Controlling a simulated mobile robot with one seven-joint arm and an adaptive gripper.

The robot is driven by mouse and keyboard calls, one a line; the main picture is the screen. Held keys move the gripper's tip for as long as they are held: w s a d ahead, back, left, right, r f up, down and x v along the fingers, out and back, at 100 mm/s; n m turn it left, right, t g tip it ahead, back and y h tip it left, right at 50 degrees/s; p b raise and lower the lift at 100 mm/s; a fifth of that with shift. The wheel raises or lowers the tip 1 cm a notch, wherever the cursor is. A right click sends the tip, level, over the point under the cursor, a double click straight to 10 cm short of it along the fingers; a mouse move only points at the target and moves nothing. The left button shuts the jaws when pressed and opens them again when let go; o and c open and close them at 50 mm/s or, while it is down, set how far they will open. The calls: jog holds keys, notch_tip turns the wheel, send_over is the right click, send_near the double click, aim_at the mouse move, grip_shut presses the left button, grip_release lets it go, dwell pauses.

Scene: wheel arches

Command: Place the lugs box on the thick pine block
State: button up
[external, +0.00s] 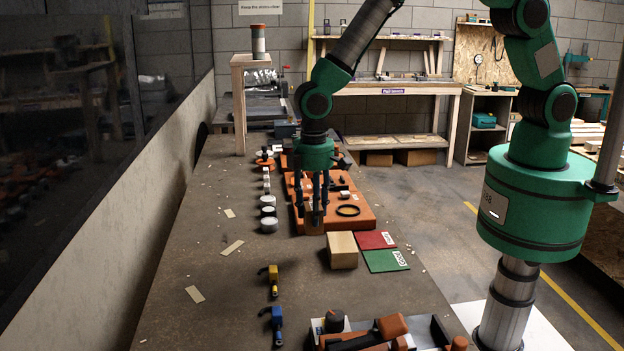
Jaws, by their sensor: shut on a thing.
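My gripper (313,207) points down over the workbench and is shut on a small brown box (315,221), which I take to be the lugs box. No label can be read on it at this size, and the fingers cover part of it. The box is in front of the orange tray's near left part. Whether it touches the tray or hangs above it cannot be told. The thick pine block (343,252), a pale wooden cube, stands on the bench just nearer the camera and slightly right of the box. Its top is bare.
The orange tray (362,219) holds a black ring and small parts. Red (375,240) and green (386,261) flat pieces lie right of the block. White and grey cylinders (268,224) line the left. Yellow (273,279) and blue tools and an orange-black tool group (385,333) lie nearer.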

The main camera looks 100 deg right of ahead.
jog(key=s+r+b, duration=0.2)
jog(key=s, duration=2.1)
jog(key=shift+a+r, duration=0.25)
send_near(342, 242)
jog(key=shift+b, duration=0.45)
jog(key=shift+f, duration=0.1)
jog(key=shift+f, duration=1.7)
jog(key=shift+f+b, duration=0.15)
jog(key=shift+b, duration=0.2)
